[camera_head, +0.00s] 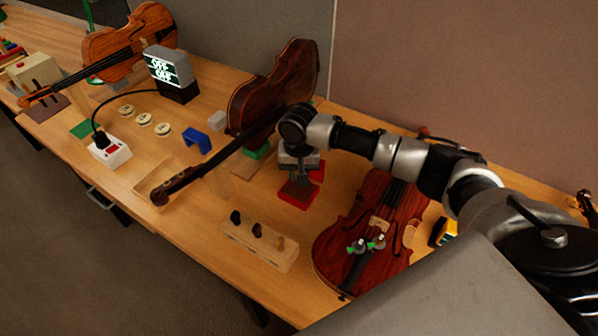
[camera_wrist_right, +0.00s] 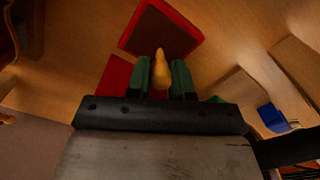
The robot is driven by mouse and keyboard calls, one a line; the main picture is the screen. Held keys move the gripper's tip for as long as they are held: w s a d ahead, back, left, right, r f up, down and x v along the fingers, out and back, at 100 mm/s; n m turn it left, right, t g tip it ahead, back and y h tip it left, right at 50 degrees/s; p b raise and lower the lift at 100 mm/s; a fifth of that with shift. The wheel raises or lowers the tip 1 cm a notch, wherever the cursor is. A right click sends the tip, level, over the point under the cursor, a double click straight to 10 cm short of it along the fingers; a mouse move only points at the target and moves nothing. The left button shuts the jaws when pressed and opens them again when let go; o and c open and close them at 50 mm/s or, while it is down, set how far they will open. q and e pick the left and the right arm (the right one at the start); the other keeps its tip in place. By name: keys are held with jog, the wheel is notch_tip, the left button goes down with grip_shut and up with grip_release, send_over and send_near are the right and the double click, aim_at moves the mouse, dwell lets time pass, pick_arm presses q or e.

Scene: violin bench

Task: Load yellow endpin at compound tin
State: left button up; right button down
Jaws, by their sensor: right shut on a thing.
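My right gripper (camera_wrist_right: 161,75) is shut on the yellow endpin (camera_wrist_right: 160,70), which sits between its green fingers in the right wrist view. The compound tin (camera_wrist_right: 127,41) is a red square tin with a dark brown filling, just beyond the endpin's tip there. In the head view the right gripper (camera_head: 299,172) is above the tin (camera_head: 298,203), and the endpin cannot be made out. Whether the endpin touches the filling cannot be told. My left gripper is not in view.
A second red flat piece (camera_wrist_right: 115,78) lies beside the tin. A wooden rack (camera_head: 250,243) with several pegs stands in front. A violin (camera_head: 340,245) lies to the right, and a larger instrument (camera_head: 270,90) leans behind. A blue bracket (camera_head: 197,138) is to the left.

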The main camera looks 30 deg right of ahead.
jog(key=shift+f, duration=0.1)
jog(key=shift+f, duration=0.5)
dwell(0.5)
jog(key=shift+s+f+p, duration=0.1)
jog(key=shift+p, duration=0.35)
dwell(2.1)
notch_tip(320, 180, up, 7)
jog(key=p, duration=0.8)
jog(key=shift+p, duration=0.4)
dwell(0.5)
